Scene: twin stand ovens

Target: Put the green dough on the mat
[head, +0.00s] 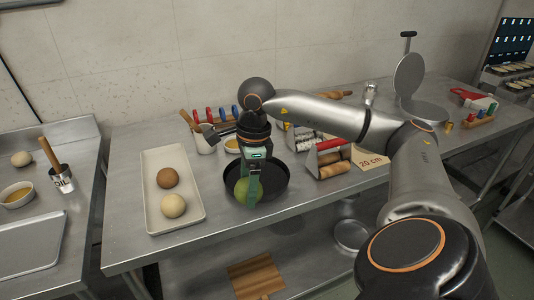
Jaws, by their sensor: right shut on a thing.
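The green dough (242,192) is a round ball at the front left of the dark pan (279,183) in the head view. My right gripper (249,187) points down over the pan and is shut on the dough, its fingers covering part of it. I cannot tell whether the dough touches the pan or hangs above it. The mat (371,159) is a tan sheet marked "20 cm", flat on the steel table right of the pan and partly hidden by my right arm. My left gripper is out of view.
A red-sided rack with rolling pins (330,160) stands between pan and mat. A round press (410,75) stands open behind my arm.

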